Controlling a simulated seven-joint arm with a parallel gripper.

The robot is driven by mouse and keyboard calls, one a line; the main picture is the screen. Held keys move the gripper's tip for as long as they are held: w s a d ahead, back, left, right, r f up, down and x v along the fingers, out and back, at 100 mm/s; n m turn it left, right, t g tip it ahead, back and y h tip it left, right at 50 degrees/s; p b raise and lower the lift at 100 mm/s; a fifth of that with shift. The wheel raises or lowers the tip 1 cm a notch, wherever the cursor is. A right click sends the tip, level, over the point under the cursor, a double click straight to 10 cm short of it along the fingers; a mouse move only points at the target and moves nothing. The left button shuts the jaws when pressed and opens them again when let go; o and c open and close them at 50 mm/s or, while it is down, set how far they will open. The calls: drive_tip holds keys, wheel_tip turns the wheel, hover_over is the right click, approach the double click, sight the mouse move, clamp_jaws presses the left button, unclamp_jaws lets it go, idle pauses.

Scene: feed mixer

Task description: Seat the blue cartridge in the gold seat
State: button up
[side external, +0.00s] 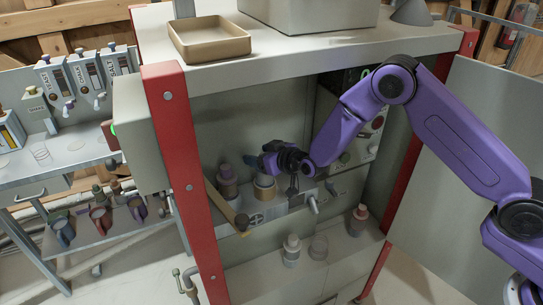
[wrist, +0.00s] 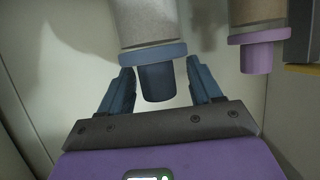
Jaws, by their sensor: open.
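The blue cartridge (wrist: 152,25) shows in the wrist view, with a pale grey body, a blue collar and a dark blue knob. My gripper (wrist: 158,88) is open, with one finger on each side of the knob and visible gaps beside it.
Red posts (side external: 180,160) frame the opening. A lever (side external: 226,206) slants at the front left. A tan tray (side external: 209,38) sits on top.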

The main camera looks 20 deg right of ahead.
drive_tip(key=v, duration=1.7)
drive_tip(key=shift+s+r, duration=0.1)
drive_tip(key=shift+s, duration=0.05)
drive_tip(key=s+d+r+n+g, duration=0.1)
drive_tip(key=s+n+g, duration=0.3)
drive_tip(key=s, duration=0.5)
drive_tip(key=s+d+r+n+g, duration=0.1)
drive_tip(key=s+d+g, duration=0.1)
drive_tip(key=s+g, duration=0.5)
drive_tip(key=s+d+r+n+h, duration=0.1)
drive_tip(key=s+d+n+h, duration=0.1)
drive_tip(key=s+d, duration=0.4)
drive_tip(key=s+d+r+n+g+h, duration=0.1)
drive_tip(key=s+d+r+n, duration=0.1)
drive_tip(key=s+d, duration=0.5)
drive_tip(key=s, duration=0.3)
drive_tip(key=shift+s+d+r+g+h, duration=0.15)
drive_tip(key=shift+s+r+g+h, duration=0.15)
drive_tip(key=shift+r+h, duration=0.1)
drive_tip(key=shift+w, duration=0.1)
